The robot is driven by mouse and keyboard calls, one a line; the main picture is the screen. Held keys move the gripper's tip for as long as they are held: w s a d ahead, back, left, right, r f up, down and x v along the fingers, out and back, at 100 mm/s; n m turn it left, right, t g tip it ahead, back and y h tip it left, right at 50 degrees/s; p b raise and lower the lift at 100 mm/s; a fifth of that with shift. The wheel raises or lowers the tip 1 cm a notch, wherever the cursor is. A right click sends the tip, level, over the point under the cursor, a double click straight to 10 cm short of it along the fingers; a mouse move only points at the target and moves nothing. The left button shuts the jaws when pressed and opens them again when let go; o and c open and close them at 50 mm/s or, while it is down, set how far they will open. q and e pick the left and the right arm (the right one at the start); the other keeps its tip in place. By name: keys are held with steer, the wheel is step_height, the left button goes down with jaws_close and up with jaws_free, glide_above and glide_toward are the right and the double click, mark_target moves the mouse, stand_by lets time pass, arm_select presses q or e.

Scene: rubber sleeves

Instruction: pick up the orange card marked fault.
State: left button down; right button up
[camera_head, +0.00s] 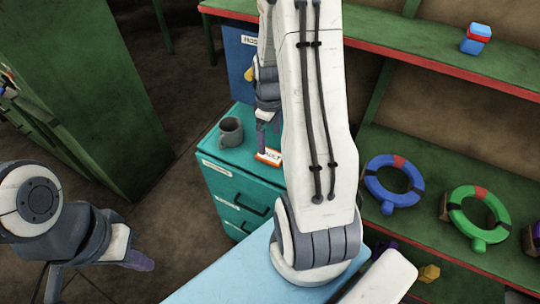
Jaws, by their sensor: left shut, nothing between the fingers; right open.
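The orange card marked fault (268,157) stands or lies on top of the teal drawer cabinet (215,151), near its front edge. Its right end is hidden behind my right arm. My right gripper (262,140) points down just above and behind the card, with purple fingers. It is open, and I cannot tell whether a finger touches the card. My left gripper (140,261) is at the lower left over the floor, far from the cabinet, shut and empty.
A grey mug (230,132) stands on the cabinet, left of the card. A blue panel with a label (240,62) is behind. Green shelves at right hold a blue ring (379,189), a green ring (463,222) and a blue-and-red item (476,38). A light blue surface (232,276) lies in front.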

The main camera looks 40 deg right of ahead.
mark_target(270, 155)
steer(key=shift+f, duration=0.85)
steer(key=f+p, duration=0.1)
steer(key=f, duration=0.3)
steer(key=shift+s+f+p, duration=0.2)
steer(key=shift+f+p, duration=0.1)
steer(key=shift+p, duration=0.1)
steer(key=shift+f, duration=0.35)
steer(key=c, duration=1.4)
steer(key=shift+r, duration=0.1)
